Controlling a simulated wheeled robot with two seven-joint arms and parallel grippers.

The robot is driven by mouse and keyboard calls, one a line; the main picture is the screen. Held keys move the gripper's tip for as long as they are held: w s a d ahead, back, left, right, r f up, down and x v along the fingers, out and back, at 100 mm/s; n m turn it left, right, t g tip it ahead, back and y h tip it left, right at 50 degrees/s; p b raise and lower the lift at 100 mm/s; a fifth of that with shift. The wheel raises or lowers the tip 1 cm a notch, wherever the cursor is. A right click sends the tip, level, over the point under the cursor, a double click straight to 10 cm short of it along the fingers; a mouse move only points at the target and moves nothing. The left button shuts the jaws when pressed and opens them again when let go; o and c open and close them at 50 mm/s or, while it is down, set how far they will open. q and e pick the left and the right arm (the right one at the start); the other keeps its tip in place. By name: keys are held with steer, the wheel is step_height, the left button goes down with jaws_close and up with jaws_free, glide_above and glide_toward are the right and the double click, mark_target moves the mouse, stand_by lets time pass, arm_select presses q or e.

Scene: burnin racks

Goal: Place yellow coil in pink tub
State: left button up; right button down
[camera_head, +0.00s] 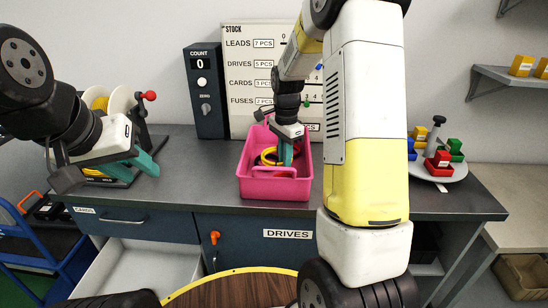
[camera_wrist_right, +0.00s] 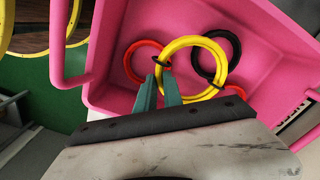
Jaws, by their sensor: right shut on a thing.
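The pink tub (camera_head: 275,188) stands on the grey bench and fills much of the right wrist view (camera_wrist_right: 115,20). My right gripper (camera_head: 287,155) reaches down into the tub from above. In the right wrist view its teal fingers (camera_wrist_right: 159,82) are shut on the lower left edge of the yellow coil (camera_wrist_right: 222,62). The coil is inside the tub's outline, over other coils; I cannot tell whether it touches them. In the head view the yellow coil (camera_head: 265,155) is partly hidden by the gripper. My left gripper (camera_head: 146,162) is over the bench's left part; its finger gap is unclear.
In the tub lie a black coil (camera_wrist_right: 237,45) and red coils (camera_wrist_right: 129,62). A stock board (camera_head: 250,60) and a count box (camera_head: 205,95) stand behind. A round tray (camera_head: 450,174) with coloured blocks is at right. A drawer (camera_head: 130,270) is open below the bench.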

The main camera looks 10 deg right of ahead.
steer(key=shift+f, duration=1.55)
steer(key=c, duration=1.5)
jaws_free()
steer(key=shift+f, duration=0.15)
